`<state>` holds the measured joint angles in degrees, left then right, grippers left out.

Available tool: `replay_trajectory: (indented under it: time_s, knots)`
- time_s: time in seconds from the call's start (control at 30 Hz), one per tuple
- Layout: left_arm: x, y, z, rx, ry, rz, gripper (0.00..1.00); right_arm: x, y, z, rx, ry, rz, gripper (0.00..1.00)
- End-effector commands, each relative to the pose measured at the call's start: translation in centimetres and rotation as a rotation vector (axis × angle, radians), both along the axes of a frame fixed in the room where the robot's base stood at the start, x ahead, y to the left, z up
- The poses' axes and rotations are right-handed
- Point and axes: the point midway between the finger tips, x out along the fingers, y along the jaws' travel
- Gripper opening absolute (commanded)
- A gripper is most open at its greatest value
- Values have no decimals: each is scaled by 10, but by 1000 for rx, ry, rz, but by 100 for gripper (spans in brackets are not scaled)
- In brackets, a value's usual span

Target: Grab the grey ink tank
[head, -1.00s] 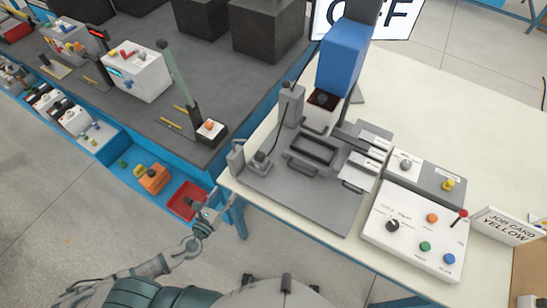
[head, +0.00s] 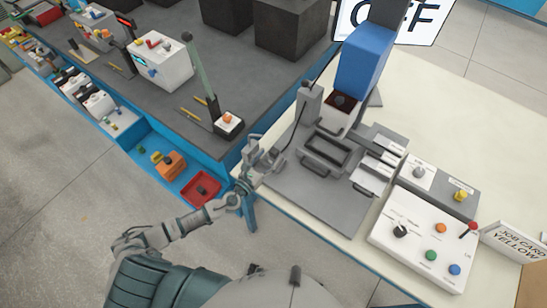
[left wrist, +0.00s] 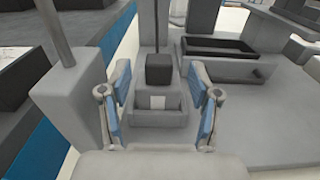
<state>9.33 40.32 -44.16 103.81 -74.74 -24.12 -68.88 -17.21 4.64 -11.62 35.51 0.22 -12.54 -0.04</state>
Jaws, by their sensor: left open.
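What appears to be the grey ink tank (left wrist: 174,119) is a small grey box with a pale square on its front, in the middle of the left wrist view. A black block (left wrist: 158,69) stands just behind its front part. My left gripper (left wrist: 158,88) is open, its blue-padded fingers on either side of the tank with gaps. In the head view my left gripper (head: 259,155) is at the left edge of the grey machine plate (head: 305,195) and hides the tank. My right gripper is not in view.
A grey block with a post (left wrist: 67,100) stands close left of my gripper. The machine has a black-rimmed tray (head: 326,151) and a blue upper body (head: 362,60). A control box (head: 415,225) stands at right. A red bin (head: 200,189) sits left of the table.

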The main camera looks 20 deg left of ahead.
Motion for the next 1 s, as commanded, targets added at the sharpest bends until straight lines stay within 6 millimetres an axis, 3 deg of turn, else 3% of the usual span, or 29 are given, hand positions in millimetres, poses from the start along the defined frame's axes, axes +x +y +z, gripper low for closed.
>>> replay_trajectory:
  time_s: [0.2, 0.5, 0.57, 0.77, 1.0]
  knots:
    - [33, -9, -1, -2, -2, 1, 62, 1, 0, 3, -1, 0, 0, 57]
    - [39, -11, -1, 0, -1, 1, 62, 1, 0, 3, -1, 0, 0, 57]
    - [39, -11, -1, 0, -1, 1, 50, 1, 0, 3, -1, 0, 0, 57]
    - [39, -11, -2, -1, -1, 1, 0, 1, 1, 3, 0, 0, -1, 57]
    - [39, -11, -1, -2, -2, 1, 0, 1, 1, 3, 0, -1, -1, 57]
